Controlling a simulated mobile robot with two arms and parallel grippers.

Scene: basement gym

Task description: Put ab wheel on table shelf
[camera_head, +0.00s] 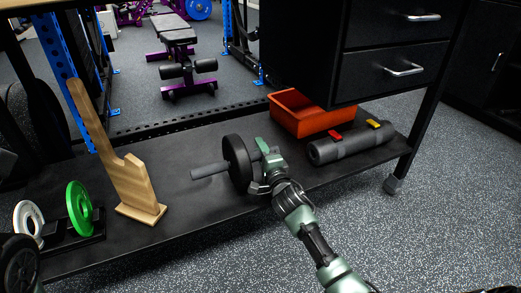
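The ab wheel (237,163) is a black wheel with a grey handle pointing left. It is at the middle of the black lower shelf (188,196) of the table, and seems to rest on it. My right gripper (262,168) is at the wheel's right side, against or very close to it. It hides the handle on that side, and whether its fingers are closed on that handle is unclear. My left gripper is out of view.
A wooden stand (128,185), a green plate (79,208) and a white plate (28,220) are to the left. An orange bin (300,118) and a rolled grey mat (350,144) are to the right. Black drawers (375,72) overhang the right part. Bare shelf lies between stand and wheel.

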